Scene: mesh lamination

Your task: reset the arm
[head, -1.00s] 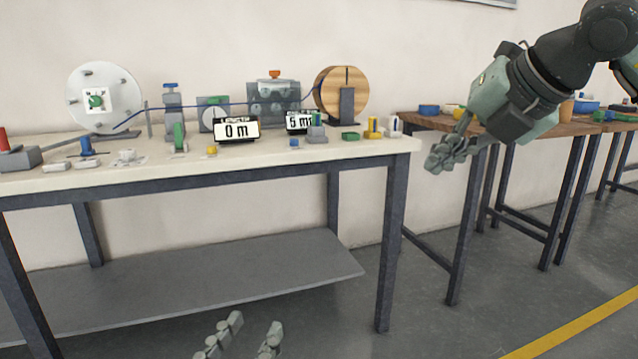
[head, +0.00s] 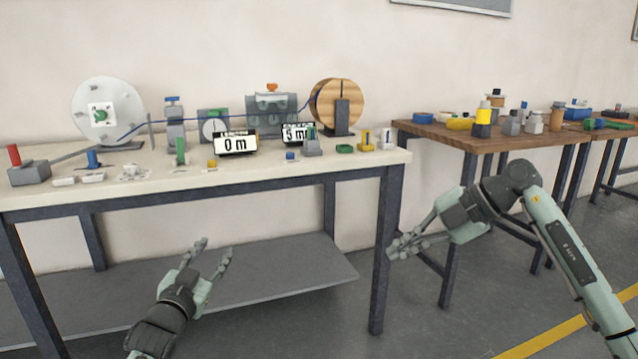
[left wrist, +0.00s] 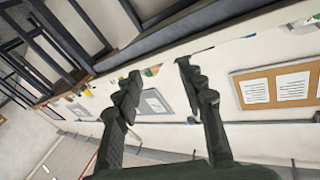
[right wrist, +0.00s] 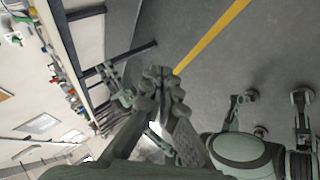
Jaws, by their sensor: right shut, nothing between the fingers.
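My left gripper (head: 215,250) is in front of the white-topped table, below its top, with its fingers pointing up and spread apart. Its two fingers also show apart and empty in the left wrist view (left wrist: 155,85). My right gripper (head: 392,250) is in front of the table's right front leg, below the table top, pointing left. In the right wrist view its fingertips (right wrist: 162,82) meet with nothing between them.
The white-topped table (head: 300,170) holds a white disc reel (head: 125,100), a wooden spool (head: 325,105), a "0 m" display (head: 235,145) and a "5 m" display (head: 297,133). A wooden table (head: 455,138) with several small items stands at the right. Open floor (head: 430,325) lies in front.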

